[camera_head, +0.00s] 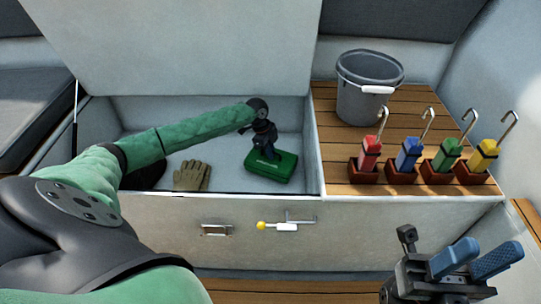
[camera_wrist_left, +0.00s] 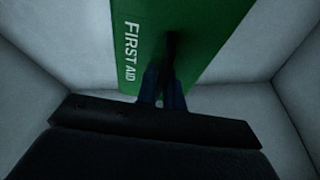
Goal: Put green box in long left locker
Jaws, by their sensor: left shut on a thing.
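The green box (camera_head: 271,167) is a first aid case inside the open long left locker (camera_head: 225,222), towards its right end. In the left wrist view the green box (camera_wrist_left: 190,45) shows white "FIRST AID" lettering and fills the top middle. My left gripper (camera_head: 262,151) reaches down into the locker and is shut on the box, at a dark part that looks like its handle. The fingertips (camera_wrist_left: 171,88) meet there in the wrist view. Whether the box touches the locker floor I cannot tell. My right gripper (camera_head: 478,262) is at the lower right, empty, its blue fingers apart.
A tan glove (camera_head: 192,176) lies in the locker left of the box. The raised lid (camera_head: 180,45) stands behind. On the slatted wooden top (camera_head: 335,160) at right are a grey bucket (camera_head: 369,85) and several coloured hooked handles in brown holders. A yellow-knobbed latch (camera_head: 280,226) sits on the locker front.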

